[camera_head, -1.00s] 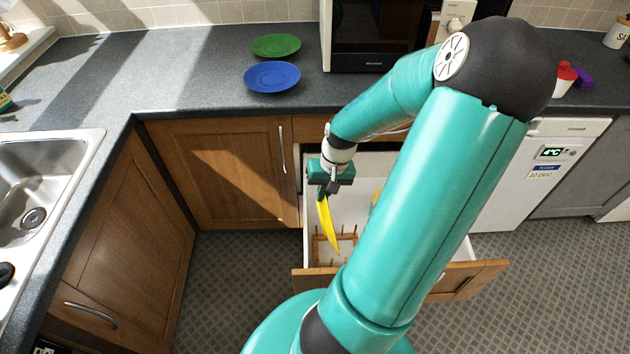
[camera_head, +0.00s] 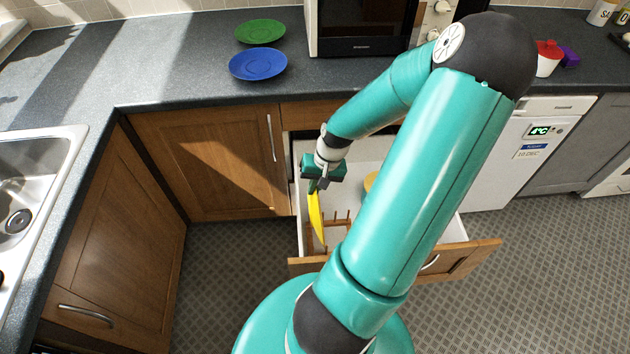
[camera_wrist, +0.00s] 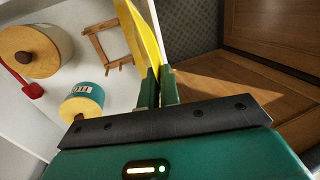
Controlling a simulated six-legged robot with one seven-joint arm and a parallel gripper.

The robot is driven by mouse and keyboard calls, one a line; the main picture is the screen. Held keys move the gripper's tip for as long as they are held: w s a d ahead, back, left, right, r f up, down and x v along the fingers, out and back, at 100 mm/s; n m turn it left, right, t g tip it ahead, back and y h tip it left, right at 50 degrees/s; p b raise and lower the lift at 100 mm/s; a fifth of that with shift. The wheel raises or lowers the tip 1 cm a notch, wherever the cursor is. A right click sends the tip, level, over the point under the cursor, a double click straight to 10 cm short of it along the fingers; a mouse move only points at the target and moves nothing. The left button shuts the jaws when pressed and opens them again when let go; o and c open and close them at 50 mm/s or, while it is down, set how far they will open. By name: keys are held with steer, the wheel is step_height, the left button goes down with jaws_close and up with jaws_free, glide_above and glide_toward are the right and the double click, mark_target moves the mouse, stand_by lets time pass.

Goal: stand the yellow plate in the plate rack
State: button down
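The yellow plate (camera_head: 316,217) is held on edge, nearly upright, below my gripper (camera_head: 318,187) over the left part of the open drawer. In the wrist view my gripper (camera_wrist: 158,92) is shut on the rim of the yellow plate (camera_wrist: 143,42). The wooden plate rack (camera_head: 340,233) with upright pegs sits on the drawer floor, just right of the plate. In the wrist view part of the rack (camera_wrist: 104,42) shows left of the plate, apart from it. My arm hides the drawer's right part.
The open drawer (camera_head: 277,267) also holds wooden-lidded jars (camera_wrist: 30,52) (camera_wrist: 82,103) and a red utensil (camera_wrist: 34,91). Blue (camera_head: 258,64) and green (camera_head: 260,32) plates lie on the counter beside the microwave (camera_head: 362,28). The drawer's white side wall (camera_wrist: 168,30) is close to the plate.

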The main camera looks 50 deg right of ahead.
steer(key=shift+f, duration=4.6)
steer(key=c, duration=1.5)
jaws_free()
steer(key=shift+c, duration=0.2)
steer(key=v, duration=1.4)
